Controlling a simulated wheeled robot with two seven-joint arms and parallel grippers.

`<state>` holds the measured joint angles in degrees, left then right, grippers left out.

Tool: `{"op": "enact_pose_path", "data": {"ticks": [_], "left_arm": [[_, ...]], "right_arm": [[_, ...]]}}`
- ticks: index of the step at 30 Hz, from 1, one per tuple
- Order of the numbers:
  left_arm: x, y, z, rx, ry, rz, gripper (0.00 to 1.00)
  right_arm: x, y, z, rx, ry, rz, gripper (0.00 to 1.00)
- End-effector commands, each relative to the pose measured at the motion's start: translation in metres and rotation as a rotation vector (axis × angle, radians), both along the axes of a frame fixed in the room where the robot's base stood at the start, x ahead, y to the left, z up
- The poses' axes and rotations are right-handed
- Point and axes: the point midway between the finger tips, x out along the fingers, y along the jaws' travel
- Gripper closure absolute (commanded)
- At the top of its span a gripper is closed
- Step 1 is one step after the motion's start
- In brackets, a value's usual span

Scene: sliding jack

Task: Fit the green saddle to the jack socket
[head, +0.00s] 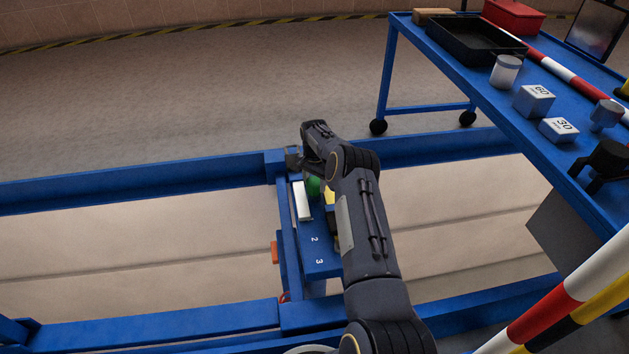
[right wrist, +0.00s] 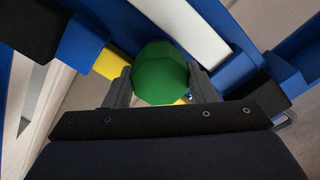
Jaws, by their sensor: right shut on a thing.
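The green saddle (head: 314,186) shows in part beside my right forearm in the head view. In the right wrist view the green saddle (right wrist: 160,72) is large and faceted, held between the two grey fingers of my right gripper (right wrist: 160,90), which is shut on it. The saddle is over the blue jack beam (head: 318,258), by a white bar (head: 301,201) and a yellow piece (head: 329,197). A dark grey block (head: 293,157) is at the beam's far end. I cannot make out the jack socket. My left gripper is not in view.
Blue rails run along the far side (head: 140,184) and near side (head: 150,328) of the pit. A blue trolley table (head: 455,66) at the right holds a black tray (head: 470,45), weights and cups. Striped poles (head: 565,300) stand at the lower right.

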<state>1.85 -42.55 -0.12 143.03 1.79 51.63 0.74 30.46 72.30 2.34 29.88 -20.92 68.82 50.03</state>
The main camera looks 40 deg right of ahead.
Motion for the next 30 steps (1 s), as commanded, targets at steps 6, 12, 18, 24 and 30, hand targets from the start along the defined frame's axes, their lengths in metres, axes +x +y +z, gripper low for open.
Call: {"op": "enact_pose_path", "data": {"ticks": [6, 12, 18, 24, 30], "left_arm": [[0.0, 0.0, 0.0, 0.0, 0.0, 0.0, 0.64], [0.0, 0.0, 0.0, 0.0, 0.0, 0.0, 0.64], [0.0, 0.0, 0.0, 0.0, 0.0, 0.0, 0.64], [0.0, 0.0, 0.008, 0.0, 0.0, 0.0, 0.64], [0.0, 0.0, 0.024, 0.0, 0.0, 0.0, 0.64]], "right_arm": [[0.0, -0.001, -0.002, -0.001, -0.002, -0.001, 0.41], [0.0, 0.0, -0.003, -0.001, -0.001, 0.0, 0.24], [0.0, 0.0, -0.003, 0.0, 0.001, 0.0, 0.24], [0.0, 0.0, 0.012, -0.001, 0.0, 0.0, 0.24], [0.0, -0.001, 0.046, -0.003, -0.002, 0.0, 0.24]]}}
